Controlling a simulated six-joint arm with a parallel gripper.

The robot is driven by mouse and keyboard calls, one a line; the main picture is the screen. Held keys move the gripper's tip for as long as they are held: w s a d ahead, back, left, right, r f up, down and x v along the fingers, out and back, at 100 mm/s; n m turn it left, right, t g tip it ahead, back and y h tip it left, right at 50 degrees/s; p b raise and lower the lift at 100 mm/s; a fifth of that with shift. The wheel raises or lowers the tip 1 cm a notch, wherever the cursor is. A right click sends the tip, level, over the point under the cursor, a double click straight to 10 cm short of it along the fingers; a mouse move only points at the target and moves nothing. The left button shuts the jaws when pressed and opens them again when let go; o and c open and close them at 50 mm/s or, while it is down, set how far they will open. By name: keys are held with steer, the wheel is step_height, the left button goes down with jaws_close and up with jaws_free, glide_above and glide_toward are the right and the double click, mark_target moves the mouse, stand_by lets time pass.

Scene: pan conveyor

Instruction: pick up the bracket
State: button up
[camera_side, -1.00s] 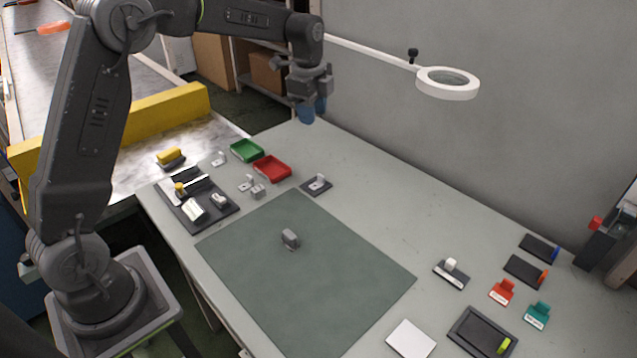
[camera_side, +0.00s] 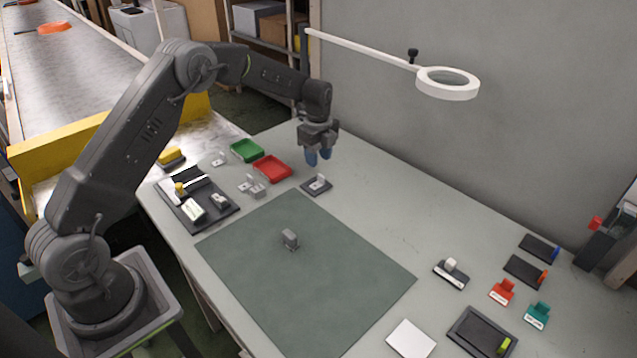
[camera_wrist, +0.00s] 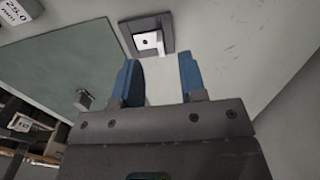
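My gripper (camera_side: 318,156) has blue fingertips pointing down and hangs above the far side of the table. In the wrist view my gripper (camera_wrist: 158,62) is open, with nothing between its fingers. A small light L-shaped piece with a hole, which looks like a bracket (camera_side: 317,182), sits on a dark square plate (camera_side: 306,187) below the gripper. In the wrist view the bracket (camera_wrist: 149,41) lies just beyond the fingertips, apart from them. Similar small pieces (camera_side: 247,184) stand near the red tray, so I cannot tell for certain which one is meant.
A grey part (camera_side: 290,238) stands on the green mat (camera_side: 330,285). A red tray (camera_side: 272,168) and a green tray (camera_side: 246,150) are left of the gripper. A dark tray (camera_side: 222,212) holds several items. A magnifier lamp (camera_side: 448,84) hangs over the right side.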

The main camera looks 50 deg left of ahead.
mark_target(319, 175)
steer(key=f, duration=0.5)
steer(key=shift+d+f, duration=0.1)
steer(key=shift+d, duration=0.2)
jaws_close()
